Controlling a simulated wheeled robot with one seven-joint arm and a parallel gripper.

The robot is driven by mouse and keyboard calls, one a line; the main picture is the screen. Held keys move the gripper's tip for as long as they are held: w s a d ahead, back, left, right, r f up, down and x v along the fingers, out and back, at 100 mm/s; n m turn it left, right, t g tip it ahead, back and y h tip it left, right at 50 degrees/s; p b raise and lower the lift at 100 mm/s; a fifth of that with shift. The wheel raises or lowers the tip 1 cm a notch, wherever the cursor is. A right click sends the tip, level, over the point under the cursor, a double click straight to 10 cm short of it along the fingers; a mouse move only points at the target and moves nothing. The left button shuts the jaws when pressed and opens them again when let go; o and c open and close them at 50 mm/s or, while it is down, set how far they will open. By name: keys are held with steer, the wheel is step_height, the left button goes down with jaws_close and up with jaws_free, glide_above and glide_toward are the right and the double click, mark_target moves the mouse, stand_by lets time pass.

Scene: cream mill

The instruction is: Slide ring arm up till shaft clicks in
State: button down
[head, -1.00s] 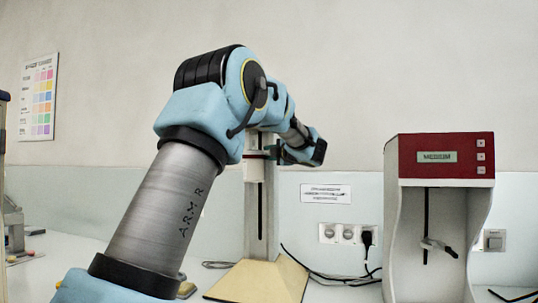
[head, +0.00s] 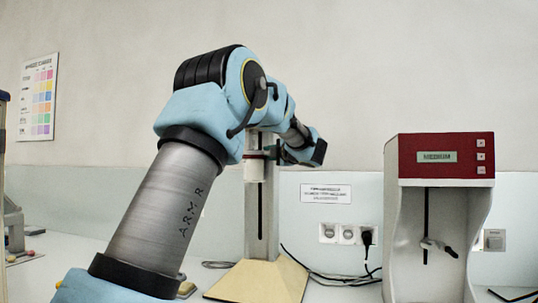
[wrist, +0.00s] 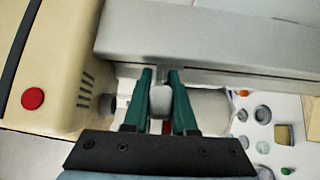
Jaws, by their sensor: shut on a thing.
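In the head view, a grey column (head: 261,222) with a dark vertical slot rises from a beige base. A white collar (head: 254,172) with a red band sits high on the column; I cannot tell whether it is the ring arm or a separate part. My gripper's end lies beside the column at collar height, and my arm partly covers it. In the wrist view, the green fingers of my gripper (wrist: 160,78) are shut on a small part between them, probably the ring arm, mostly hidden. The shaft cannot be made out.
Wall sockets (head: 347,234) and cables lie between. The wrist view shows a cream housing (wrist: 60,70) with a red button at left, and several small round items on white at right.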

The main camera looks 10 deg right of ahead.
mark_target(269, 139)
steer(key=shift+r+p, duration=1.1)
steer(key=shift+r, duration=1.3)
steer(key=c, duration=0.7)
jaws_free()
steer(key=shift+f, duration=0.15)
